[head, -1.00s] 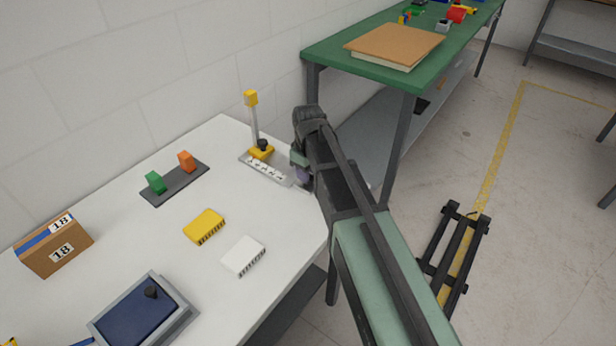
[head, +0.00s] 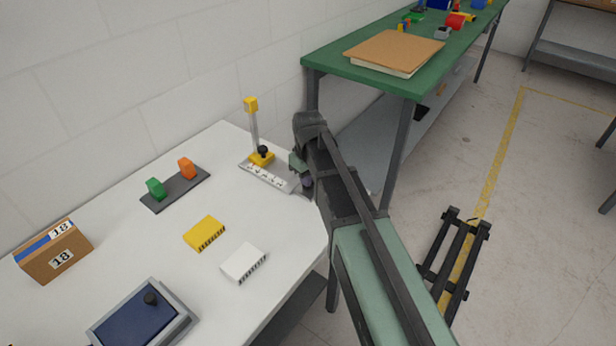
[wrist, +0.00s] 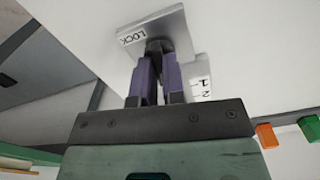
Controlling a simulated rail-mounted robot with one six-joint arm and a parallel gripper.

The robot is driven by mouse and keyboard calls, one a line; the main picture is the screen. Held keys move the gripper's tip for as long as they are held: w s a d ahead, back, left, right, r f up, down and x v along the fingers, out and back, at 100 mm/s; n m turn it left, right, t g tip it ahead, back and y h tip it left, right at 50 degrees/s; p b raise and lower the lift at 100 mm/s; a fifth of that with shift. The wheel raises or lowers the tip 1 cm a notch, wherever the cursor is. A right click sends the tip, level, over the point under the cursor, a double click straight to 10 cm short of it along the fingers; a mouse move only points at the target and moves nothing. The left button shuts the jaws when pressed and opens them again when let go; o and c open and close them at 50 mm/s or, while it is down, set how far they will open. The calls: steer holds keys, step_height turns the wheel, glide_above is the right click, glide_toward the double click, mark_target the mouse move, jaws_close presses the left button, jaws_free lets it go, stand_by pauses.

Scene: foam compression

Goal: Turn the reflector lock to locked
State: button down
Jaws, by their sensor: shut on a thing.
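The reflector stand is a grey numbered rail (head: 265,175) on the white table, with a yellow carriage (head: 262,158), a black knob and an upright post with a yellow top (head: 251,104). My gripper (head: 306,182) is at the rail's right end, largely hidden behind my arm in the head view. In the wrist view, the purple fingers of my gripper (wrist: 158,68) are shut on a dark lock knob (wrist: 158,46) on a pale plate (wrist: 178,22) marked "LOCK". The knob is mostly covered by the fingers, so I cannot tell its turn position.
A dark base with green and orange blocks (head: 176,189), a yellow block (head: 205,233), a white block (head: 244,263), a cardboard box (head: 52,252) and a blue-topped device (head: 143,318) are on the table. A green table (head: 330,62) stands behind my arm.

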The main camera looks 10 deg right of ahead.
steer(key=m, duration=1.2)
steer(key=shift+m, duration=1.8)
steer(key=c, duration=1.2)
jaws_free()
